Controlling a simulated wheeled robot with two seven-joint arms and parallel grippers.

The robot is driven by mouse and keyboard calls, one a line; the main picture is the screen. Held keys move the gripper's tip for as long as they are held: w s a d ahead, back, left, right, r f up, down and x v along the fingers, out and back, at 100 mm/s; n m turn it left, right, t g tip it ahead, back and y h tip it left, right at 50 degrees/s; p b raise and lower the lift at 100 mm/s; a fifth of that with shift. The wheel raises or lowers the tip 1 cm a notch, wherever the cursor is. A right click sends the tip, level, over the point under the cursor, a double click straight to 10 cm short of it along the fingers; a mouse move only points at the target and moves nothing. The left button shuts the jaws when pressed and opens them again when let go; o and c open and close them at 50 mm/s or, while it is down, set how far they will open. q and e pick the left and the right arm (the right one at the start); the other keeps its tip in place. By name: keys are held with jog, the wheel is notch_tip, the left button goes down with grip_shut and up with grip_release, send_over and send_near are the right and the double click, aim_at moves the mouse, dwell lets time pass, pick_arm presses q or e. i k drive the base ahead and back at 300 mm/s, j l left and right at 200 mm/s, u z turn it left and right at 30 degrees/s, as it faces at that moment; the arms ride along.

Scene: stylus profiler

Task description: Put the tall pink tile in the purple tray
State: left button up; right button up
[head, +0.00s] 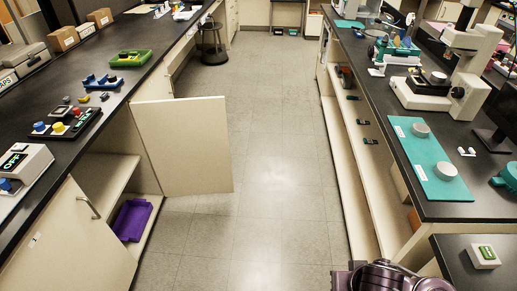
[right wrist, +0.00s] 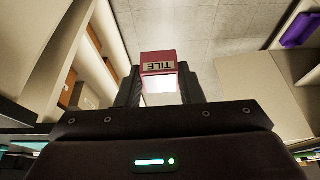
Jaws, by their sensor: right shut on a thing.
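The pink tile (right wrist: 160,65), with a label reading TILE, is between the fingers of my right gripper (right wrist: 160,85) in the right wrist view. The gripper is shut on it and holds it up over the floor. The purple tray (head: 132,219) lies in the open lower cabinet at the left in the head view, and looks empty. It also shows at the upper right of the right wrist view (right wrist: 299,30). In the head view only part of my right arm shows at the bottom edge. My left gripper is not in view.
An open cabinet door (head: 181,146) juts into the aisle beyond the tray. Another cabinet door (head: 82,240) stands on the near side. The floor (head: 260,150) between the benches is clear. The right bench holds a teal mat (head: 428,172) and a microscope (head: 450,75).

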aim_at(136, 232)
jog(key=i+u, duration=0.25)
jog(key=i, duration=0.4)
jog(key=i+u, duration=0.25)
jog(key=i, duration=0.4)
jog(key=i+l+u, duration=0.25)
jog(key=i, duration=0.4)
jog(key=i+u, duration=0.15)
jog(key=u, duration=0.3)
jog(key=i+u, duration=0.1)
jog(key=u, duration=0.35)
jog(key=i+l+u, duration=0.1)
jog(key=u, duration=0.35)
jog(key=i+l+u, duration=0.1)
jog(key=u, duration=0.35)
